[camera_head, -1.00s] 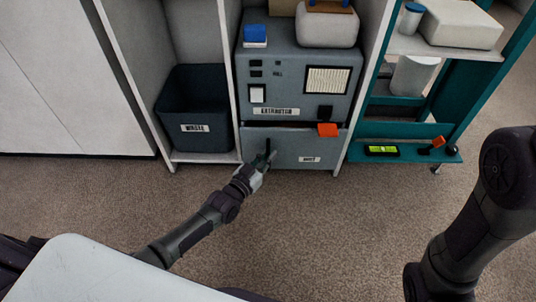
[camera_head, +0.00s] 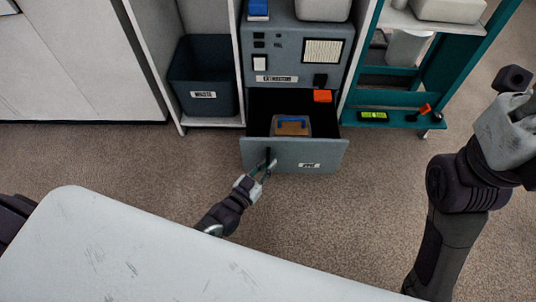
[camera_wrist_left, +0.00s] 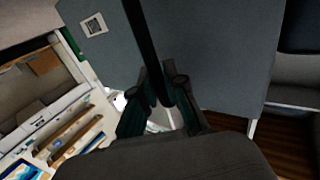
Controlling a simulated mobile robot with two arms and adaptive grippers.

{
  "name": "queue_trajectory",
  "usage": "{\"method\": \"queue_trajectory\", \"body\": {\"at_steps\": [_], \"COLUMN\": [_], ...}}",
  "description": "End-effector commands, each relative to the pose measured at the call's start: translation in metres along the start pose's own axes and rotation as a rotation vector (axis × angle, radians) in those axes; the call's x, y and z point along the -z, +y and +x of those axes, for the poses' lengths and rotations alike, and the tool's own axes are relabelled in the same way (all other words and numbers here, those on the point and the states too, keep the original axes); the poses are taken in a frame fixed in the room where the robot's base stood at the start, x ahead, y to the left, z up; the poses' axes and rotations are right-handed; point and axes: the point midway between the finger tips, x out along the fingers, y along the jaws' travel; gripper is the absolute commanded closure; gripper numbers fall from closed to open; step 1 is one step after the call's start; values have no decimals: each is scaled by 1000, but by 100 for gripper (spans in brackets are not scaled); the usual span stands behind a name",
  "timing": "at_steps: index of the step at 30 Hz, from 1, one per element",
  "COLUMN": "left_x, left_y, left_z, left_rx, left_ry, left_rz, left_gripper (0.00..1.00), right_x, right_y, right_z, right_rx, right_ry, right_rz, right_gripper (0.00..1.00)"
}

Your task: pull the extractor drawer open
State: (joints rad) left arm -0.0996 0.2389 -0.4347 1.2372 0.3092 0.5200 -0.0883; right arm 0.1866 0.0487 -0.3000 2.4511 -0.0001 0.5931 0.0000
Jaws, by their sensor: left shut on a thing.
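The grey extractor (camera_head: 281,65) stands in the shelving, with its labelled drawer (camera_head: 285,153) pulled out toward me at the bottom. Inside the open drawer lies a brown item with a blue handle-like piece (camera_head: 291,126) in a clear container. My left gripper (camera_head: 265,168) is at the left part of the drawer front, shut on the dark vertical drawer handle (camera_head: 267,156). In the left wrist view the fingers (camera_wrist_left: 162,97) close around the dark handle bar (camera_wrist_left: 140,35). My right gripper (camera_head: 515,110) is raised at the right edge; its fingers are not clear.
A dark labelled bin (camera_head: 203,78) stands left of the extractor. A teal cart (camera_head: 395,98) is on the right, with a green-lit device (camera_head: 373,116) on its low shelf. A white tabletop (camera_head: 150,255) fills the front.

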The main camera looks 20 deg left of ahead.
Motion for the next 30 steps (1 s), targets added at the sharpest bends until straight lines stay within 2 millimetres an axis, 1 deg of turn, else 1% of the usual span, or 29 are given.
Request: {"method": "queue_trajectory", "body": {"at_steps": [11, 12, 14, 15, 16, 25, 28, 30], "left_x": [0, 0, 0, 0, 0, 1, 6, 14], "left_y": [1, 1, 1, 1, 1, 1, 1, 1], "left_z": [-1, -1, -1, -1, -1, -1, -1, -1], "left_rx": [0, 0, 0, 0, 0, 0, 0, 0], "left_ry": [2, 2, 1, 1, 1, 2, 2, 4], "left_rz": [0, 0, 1, 1, 1, 1, 0, 0], "left_gripper": [100, 83, 73, 66, 63, 63, 63, 63], "right_x": [0, 0, -1, -1, -1, 0, 0, 0], "right_y": [0, 0, 0, 0, 0, 0, 0, 0], "right_z": [-1, -1, -1, -1, -1, 0, 0, 0], "right_rx": [-1, -1, -1, -1, -1, 0, 0, 0], "right_ry": [-4, -4, -4, -4, -4, 0, 0, -1], "right_rz": [1, 1, 1, 1, 1, 0, 0, 0], "right_gripper": [60, 60, 60, 60, 60, 60, 60, 60]}}
